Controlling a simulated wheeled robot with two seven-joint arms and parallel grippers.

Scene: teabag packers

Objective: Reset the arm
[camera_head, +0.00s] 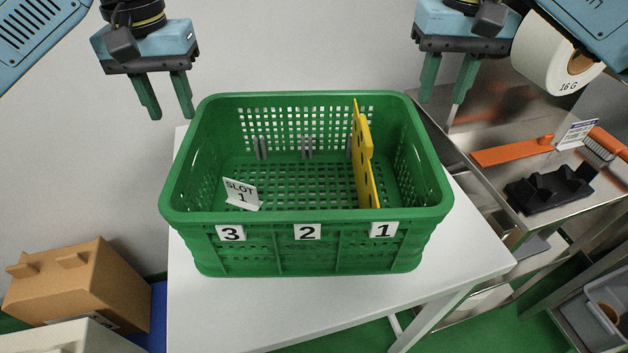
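My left gripper (166,97) hangs in the upper left of the head view, fingers pointing down, apart and with nothing between them. It is left of and above the green crate. My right gripper (442,82) hangs at the upper right, above and beyond the crate's right side. Its two fingers are also apart, with nothing visible between them. Part of the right arm runs out of view at the top right corner.
A green crate (305,215), labelled 3, 2, 1, stands on a white table (330,310). Inside are a yellow divider (362,150) and a "SLOT 1" card (241,193). A steel bench (490,130) at right holds a white roll (548,58) and a black holder (548,188). Cardboard boxes (85,290) stand lower left.

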